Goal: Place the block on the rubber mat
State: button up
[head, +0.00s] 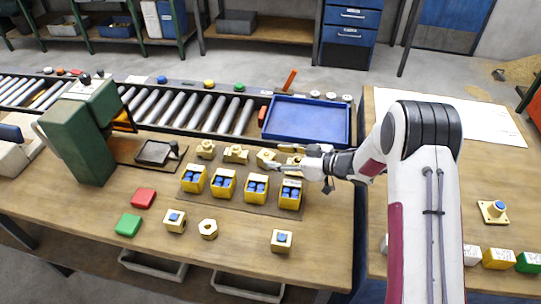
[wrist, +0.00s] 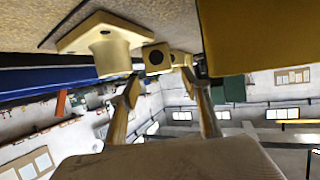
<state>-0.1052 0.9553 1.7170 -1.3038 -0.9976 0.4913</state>
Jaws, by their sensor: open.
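My gripper (head: 278,157) is open at the right end of a back row of brass pieces. In the wrist view its fingers (wrist: 160,77) are apart with nothing held between them. A brass block with a dark hole (wrist: 157,58) shows beyond the fingertips; a flanged brass piece (wrist: 105,45) is close to one finger. In the head view, blocks with blue tops stand at the front left (head: 174,221) and front right (head: 282,241); I cannot tell which block is meant. A dark brown mat (head: 232,203) lies beneath the rows, probably the rubber mat.
Several yellow boxes with blue contents (head: 256,188) stand in front of the brass row. A blue tray (head: 307,122) is behind my gripper. A green machine (head: 85,135), red block (head: 143,198) and green block (head: 128,224) are left. The front right table area is mostly clear.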

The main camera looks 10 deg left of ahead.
jog(key=shift+v, duration=3.3)
